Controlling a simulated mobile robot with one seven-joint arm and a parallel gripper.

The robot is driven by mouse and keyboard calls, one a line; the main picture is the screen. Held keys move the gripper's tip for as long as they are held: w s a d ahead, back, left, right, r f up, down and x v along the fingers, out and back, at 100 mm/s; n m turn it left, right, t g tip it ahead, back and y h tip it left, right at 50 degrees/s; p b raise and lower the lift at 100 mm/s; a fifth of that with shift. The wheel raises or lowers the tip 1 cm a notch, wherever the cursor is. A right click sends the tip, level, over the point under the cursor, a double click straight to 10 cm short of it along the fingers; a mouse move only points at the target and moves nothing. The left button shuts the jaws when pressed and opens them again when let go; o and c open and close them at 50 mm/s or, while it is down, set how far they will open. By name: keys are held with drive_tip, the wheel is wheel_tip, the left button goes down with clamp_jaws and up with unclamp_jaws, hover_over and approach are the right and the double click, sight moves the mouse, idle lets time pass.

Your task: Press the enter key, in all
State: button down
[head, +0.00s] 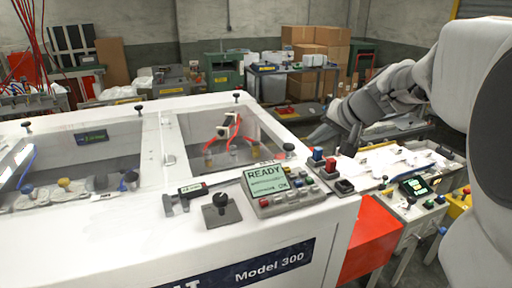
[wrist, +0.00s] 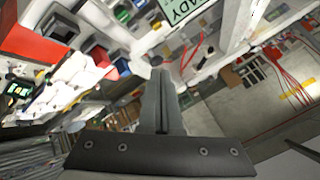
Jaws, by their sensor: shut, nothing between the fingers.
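The control panel has a lit screen (head: 267,184) reading READY, on top of the white machine. Below it is a grey keypad (head: 286,198) with several small coloured keys. I cannot read which key is enter. The screen also shows at the top of the wrist view (wrist: 186,10), with part of the keypad (wrist: 147,24) beside it. My gripper (head: 350,148) is up and to the right of the keypad, apart from it. In the wrist view my gripper (wrist: 160,74) has its fingers together, with nothing between them.
A block with red and blue switches (head: 324,166) stands right of the keypad. A black knob (head: 221,202) is left of it. The white machine (head: 130,235) fills the left front. A red box (head: 372,238) is at its right side. Cardboard boxes (head: 315,68) stand behind.

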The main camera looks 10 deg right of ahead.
drive_tip(key=b, duration=0.6)
hover_over(309, 181)
drive_tip(key=f, duration=0.7)
drive_tip(key=shift+s+d+f, duration=0.15)
drive_tip(key=shift+d+f, duration=0.15)
drive_tip(key=shift+f+b, duration=0.5)
drive_tip(key=shift+f, duration=0.1)
drive_tip(key=shift+f, duration=0.15)
idle(0.6)
drive_tip(key=shift+f+b, duration=0.25)
drive_tip(key=shift+b, duration=0.35)
drive_tip(key=shift+f+b, duration=0.5)
drive_tip(key=shift+b, duration=0.05)
idle(0.4)
drive_tip(key=shift+r, duration=0.1)
drive_tip(key=shift+r+p, duration=0.5)
drive_tip(key=shift+r, duration=0.3)
